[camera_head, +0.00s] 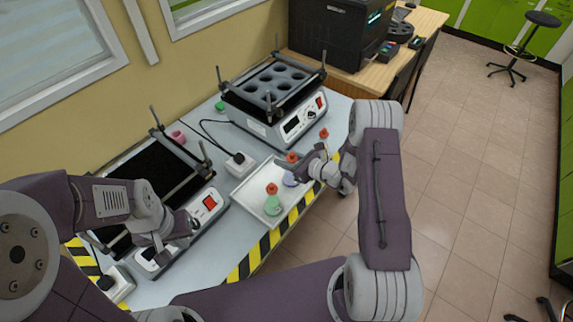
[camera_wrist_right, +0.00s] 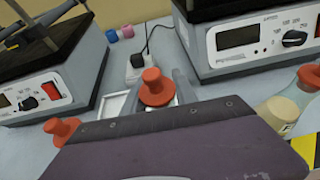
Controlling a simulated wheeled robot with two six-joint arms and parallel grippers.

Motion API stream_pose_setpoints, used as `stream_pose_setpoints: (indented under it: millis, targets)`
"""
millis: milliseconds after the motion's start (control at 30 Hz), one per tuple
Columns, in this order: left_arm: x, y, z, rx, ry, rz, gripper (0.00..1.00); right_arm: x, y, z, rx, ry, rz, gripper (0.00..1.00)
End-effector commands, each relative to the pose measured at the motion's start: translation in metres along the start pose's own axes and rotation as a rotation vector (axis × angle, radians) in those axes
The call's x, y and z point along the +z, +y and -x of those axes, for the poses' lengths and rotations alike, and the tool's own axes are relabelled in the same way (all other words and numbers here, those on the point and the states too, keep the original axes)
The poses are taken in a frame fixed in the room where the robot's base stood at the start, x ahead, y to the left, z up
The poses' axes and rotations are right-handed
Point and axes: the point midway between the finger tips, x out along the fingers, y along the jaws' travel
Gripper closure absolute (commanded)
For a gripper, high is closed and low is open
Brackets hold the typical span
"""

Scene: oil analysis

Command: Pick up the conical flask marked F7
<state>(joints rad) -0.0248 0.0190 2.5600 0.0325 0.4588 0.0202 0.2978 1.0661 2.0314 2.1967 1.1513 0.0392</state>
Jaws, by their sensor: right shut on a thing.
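A conical flask with a red stopper (camera_head: 292,156) and bluish-purple contents stands at the tray, partly hidden by my right gripper (camera_head: 296,169). The right gripper is shut on this flask; in the right wrist view its red stopper (camera_wrist_right: 155,88) shows between the fingers. A green flask (camera_head: 272,206) with a red stopper stands on the tray, nearer the front. A third flask with a red stopper (camera_head: 323,134) stands behind the gripper; its pale yellow body (camera_wrist_right: 284,108) shows in the right wrist view. No F7 marking is readable. My left gripper (camera_head: 178,238) is over the left device; its jaw opening is unclear.
A white tray (camera_head: 245,194) lies on the grey bench beside yellow-black edge tape (camera_head: 262,248). A shaker with round holes (camera_head: 270,90) stands behind it, and a black-topped device (camera_head: 150,175) to the left. A power socket (camera_head: 239,164) with a cable lies between them.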

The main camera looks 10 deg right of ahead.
Motion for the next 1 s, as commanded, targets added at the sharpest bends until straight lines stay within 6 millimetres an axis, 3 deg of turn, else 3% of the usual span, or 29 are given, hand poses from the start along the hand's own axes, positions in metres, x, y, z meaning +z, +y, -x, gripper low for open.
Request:
stream_pose_setpoints:
  millis: [100, 400, 600, 1000]
  targets:
    - [0.000, 0.000, 0.000, 0.000, 0.000, 0.000, 1.00, 0.023, -0.004, 0.011, -0.005, -0.005, 0.003, 1.00]
    - [0.000, 0.000, -0.003, 0.000, 0.000, 0.000, 1.00, 0.045, -0.067, 0.059, -0.008, -0.003, 0.004, 1.00]
    - [0.000, 0.000, -0.003, 0.000, 0.000, 0.000, 1.00, 0.058, -0.095, 0.081, -0.003, -0.003, 0.004, 1.00]
    - [0.000, 0.000, -0.003, 0.000, 0.000, 0.000, 1.00, 0.061, -0.102, 0.087, 0.000, -0.002, 0.001, 1.00]
